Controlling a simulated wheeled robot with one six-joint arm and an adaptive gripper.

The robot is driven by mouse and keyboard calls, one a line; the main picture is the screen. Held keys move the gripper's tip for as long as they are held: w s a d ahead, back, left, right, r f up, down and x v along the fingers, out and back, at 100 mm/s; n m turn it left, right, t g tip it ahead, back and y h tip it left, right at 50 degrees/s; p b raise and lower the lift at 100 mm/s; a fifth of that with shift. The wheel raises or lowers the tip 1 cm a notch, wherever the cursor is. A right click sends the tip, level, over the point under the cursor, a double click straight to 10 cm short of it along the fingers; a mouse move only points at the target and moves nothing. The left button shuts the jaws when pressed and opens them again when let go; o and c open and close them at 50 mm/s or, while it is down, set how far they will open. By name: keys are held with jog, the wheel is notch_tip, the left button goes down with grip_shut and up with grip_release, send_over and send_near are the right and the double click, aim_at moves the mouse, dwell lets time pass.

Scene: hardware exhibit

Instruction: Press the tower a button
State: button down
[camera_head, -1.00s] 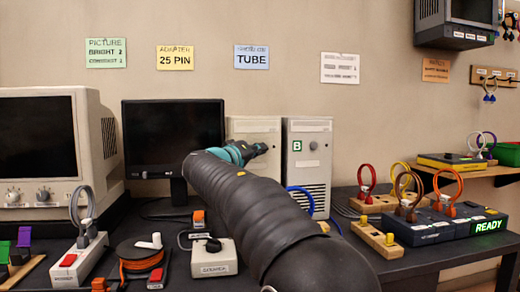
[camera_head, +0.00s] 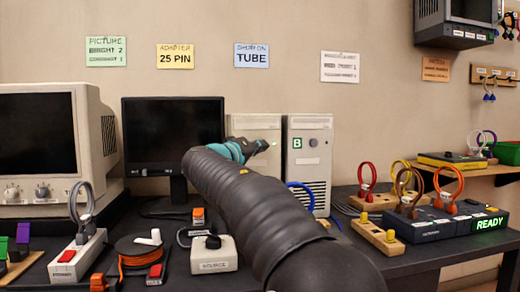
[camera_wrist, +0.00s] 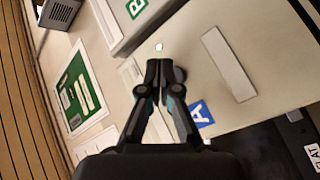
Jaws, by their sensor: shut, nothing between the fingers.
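Tower A (camera_head: 243,126) is a beige computer tower standing left of tower B (camera_head: 322,135), mostly hidden behind my arm in the head view. In the wrist view its beige front (camera_wrist: 262,75) fills the right side, with a blue A label (camera_wrist: 201,114) and a pale drive slot (camera_wrist: 229,63). A small bright white spot (camera_wrist: 159,46), apparently the button, lies just past my fingertips. My gripper (camera_head: 266,146) is shut and empty, its fingertips (camera_wrist: 159,64) together at the tower's front. I cannot tell whether they touch the button.
A green B label (camera_wrist: 136,7) marks tower B close beside my gripper. A dark monitor (camera_head: 172,137) and a beige CRT (camera_head: 50,147) stand left.

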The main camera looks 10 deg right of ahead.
jog(key=s+b, duration=0.5)
jog(key=s, duration=0.1)
dwell(0.6)
dwell(1.4)
